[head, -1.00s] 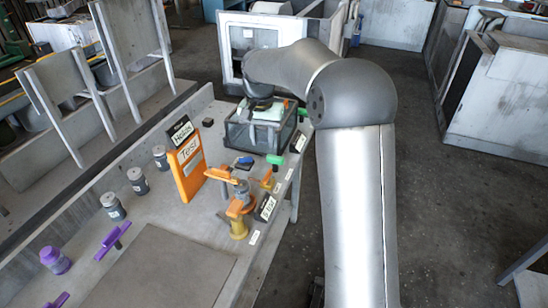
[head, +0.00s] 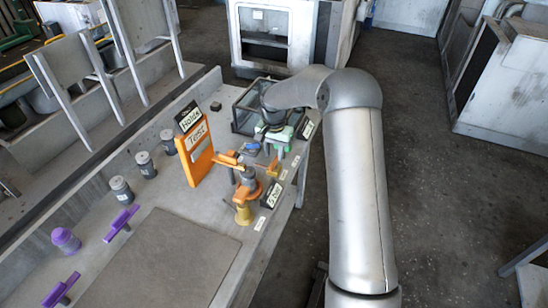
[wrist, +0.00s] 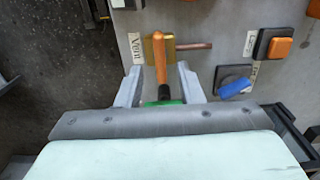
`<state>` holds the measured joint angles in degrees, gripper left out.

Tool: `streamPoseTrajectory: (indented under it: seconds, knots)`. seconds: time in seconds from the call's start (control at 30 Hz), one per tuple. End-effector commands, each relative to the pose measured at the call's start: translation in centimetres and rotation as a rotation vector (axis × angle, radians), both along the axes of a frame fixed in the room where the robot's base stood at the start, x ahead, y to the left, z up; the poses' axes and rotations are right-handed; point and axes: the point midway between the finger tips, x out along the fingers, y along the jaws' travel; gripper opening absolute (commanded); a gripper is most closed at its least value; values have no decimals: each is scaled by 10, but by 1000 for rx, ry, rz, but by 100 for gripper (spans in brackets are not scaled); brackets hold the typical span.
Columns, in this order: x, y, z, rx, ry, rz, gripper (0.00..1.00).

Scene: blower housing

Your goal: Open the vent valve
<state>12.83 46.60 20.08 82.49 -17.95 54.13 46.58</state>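The vent valve shows in the wrist view beside the label "Vent" (wrist: 136,48). It has a brass body (wrist: 150,52) with a copper-coloured pipe (wrist: 195,46) to its right. Its orange lever (wrist: 160,62) runs down the picture toward my palm, ending in a dark part. A green piece (wrist: 163,102) lies just beyond that dark end, partly hidden by my palm. My gripper (wrist: 158,67) is open, one finger on each side of the lever, with visible gaps. In the head view, green parts (head: 283,135) show beside my wrist; my fingers are hard to make out there.
A blue knob (wrist: 235,88) and an orange button (wrist: 282,47) sit to the right in the wrist view. An orange "Test" board (head: 196,155), an orange-and-yellow fixture (head: 243,195) and a dark open crate (head: 242,118) stand nearby on the bench. The floor beyond its edge is clear.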

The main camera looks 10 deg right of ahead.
Motion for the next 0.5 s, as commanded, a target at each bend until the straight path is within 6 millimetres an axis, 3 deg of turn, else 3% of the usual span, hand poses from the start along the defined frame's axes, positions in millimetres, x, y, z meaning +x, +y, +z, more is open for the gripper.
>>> streamPoseTrajectory:
  seconds: [0.2,0.5]
  knots:
    - [0,0,-28,1,1,1,34]
    - [0,0,-36,0,-1,0,34]
